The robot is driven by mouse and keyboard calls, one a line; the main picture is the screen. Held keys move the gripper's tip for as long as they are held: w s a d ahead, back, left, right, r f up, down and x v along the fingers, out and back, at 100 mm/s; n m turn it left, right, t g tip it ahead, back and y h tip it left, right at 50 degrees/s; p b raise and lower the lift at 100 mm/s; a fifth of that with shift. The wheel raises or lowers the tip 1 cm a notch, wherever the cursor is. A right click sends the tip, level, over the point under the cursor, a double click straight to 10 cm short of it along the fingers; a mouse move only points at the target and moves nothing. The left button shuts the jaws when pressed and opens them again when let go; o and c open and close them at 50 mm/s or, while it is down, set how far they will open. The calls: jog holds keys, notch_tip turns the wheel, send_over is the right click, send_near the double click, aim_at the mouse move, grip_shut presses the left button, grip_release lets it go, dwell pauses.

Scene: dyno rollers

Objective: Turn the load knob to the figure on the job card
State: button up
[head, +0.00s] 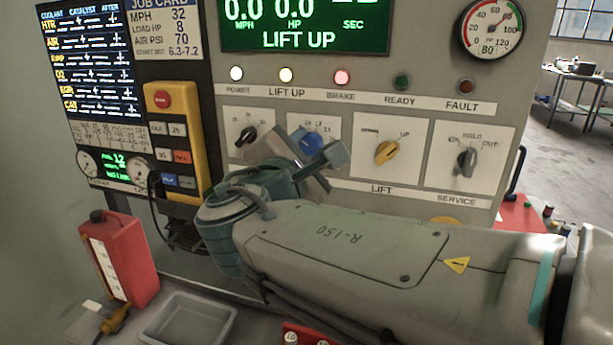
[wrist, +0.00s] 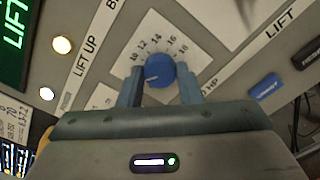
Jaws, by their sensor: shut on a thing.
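The blue load knob (head: 309,142) is on the grey console, partly hidden by my gripper in the head view. My gripper (wrist: 159,76) is shut on the blue knob (wrist: 160,66), one finger on each side. The dial shows 10, 12, 14, 16 and 18; lower figures are hidden by a finger. The knob's white mark points left and slightly down, below the 10; the exact figure cannot be read. The job card (head: 164,27) at the top left reads MPH 32, LOAD HP 8, AIR PSI 70.
A black knob (head: 246,136), yellow lift knob (head: 386,152) and grey service knob (head: 466,161) flank the load knob. The display (head: 298,28) reads LIFT UP, 0.0 MPH and 0.0 HP. The red brake lamp (head: 341,77) is lit. A grey tray (head: 157,338) lies below.

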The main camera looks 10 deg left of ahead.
jog(key=shift+f+m+b, duration=0.15)
jog(key=shift+m+b, duration=0.95)
jog(key=shift+b, duration=0.3)
jog(key=o, duration=1)
jog(key=shift+c, duration=0.2)
jog(key=s+a, duration=0.1)
jog(key=s, duration=1.2)
jog(key=shift+s, duration=0.4)
